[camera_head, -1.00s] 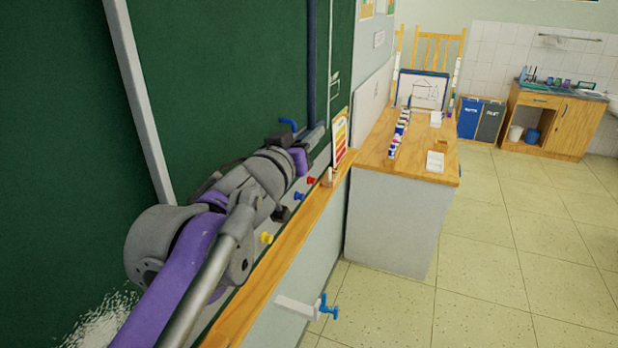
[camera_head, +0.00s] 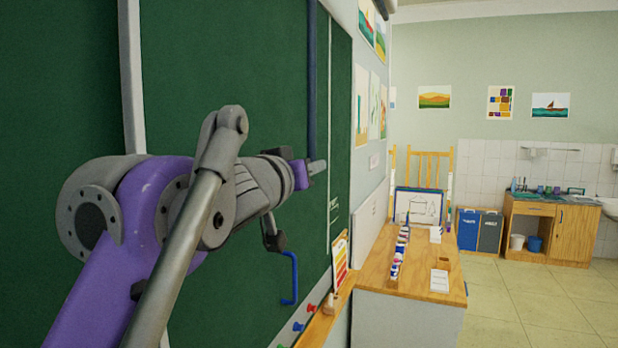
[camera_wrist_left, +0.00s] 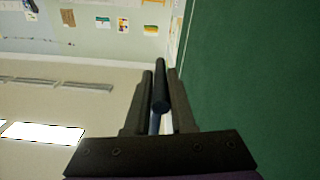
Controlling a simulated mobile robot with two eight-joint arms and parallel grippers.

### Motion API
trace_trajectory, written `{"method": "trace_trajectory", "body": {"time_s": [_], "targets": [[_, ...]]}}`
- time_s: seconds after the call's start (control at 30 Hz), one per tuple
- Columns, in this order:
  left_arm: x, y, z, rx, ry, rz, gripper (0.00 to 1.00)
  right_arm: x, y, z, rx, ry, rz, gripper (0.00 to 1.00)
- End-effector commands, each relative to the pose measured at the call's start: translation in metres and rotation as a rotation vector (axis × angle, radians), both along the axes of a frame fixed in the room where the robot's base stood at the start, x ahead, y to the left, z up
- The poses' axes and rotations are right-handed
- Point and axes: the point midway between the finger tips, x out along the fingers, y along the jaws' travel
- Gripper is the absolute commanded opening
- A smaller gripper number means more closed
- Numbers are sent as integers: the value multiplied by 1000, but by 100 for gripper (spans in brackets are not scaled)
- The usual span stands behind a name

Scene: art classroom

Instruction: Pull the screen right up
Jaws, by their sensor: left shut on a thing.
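A large dark green surface (camera_head: 235,60) fills the left of the head view. I cannot tell whether it is the screen or a board. A dark blue upright strip (camera_head: 312,75) runs down it to my left gripper (camera_head: 316,167). The gripper is at the strip's lower end, close to the green surface. In the left wrist view, my left gripper (camera_wrist_left: 157,95) is shut on a dark round bar (camera_wrist_left: 160,88). How this bar joins the screen is hidden. My right gripper is not in view.
A bent blue rod (camera_head: 293,280) hangs below my left wrist. A wooden ledge (camera_head: 330,318) with coloured pins runs below the green surface. A wooden-topped table (camera_head: 415,278) bears paints and papers. Open tiled floor (camera_head: 545,305) lies to the right.

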Motion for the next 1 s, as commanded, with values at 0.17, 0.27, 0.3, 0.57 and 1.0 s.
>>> {"method": "trace_trajectory", "body": {"time_s": [0.17, 0.27, 0.3, 0.57, 1.0], "targets": [[-1, 0, 4, -5, -5, -2, 0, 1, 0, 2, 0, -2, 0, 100], [-1, 0, 5, -5, -5, -3, 0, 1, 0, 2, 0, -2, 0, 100], [-1, 0, 5, -6, -5, -3, 28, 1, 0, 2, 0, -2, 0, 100], [-1, 0, 3, -4, -5, -2, 50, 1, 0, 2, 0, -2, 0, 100], [-37, 13, -1, -2, 0, 0, 50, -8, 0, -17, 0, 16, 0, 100]]}}
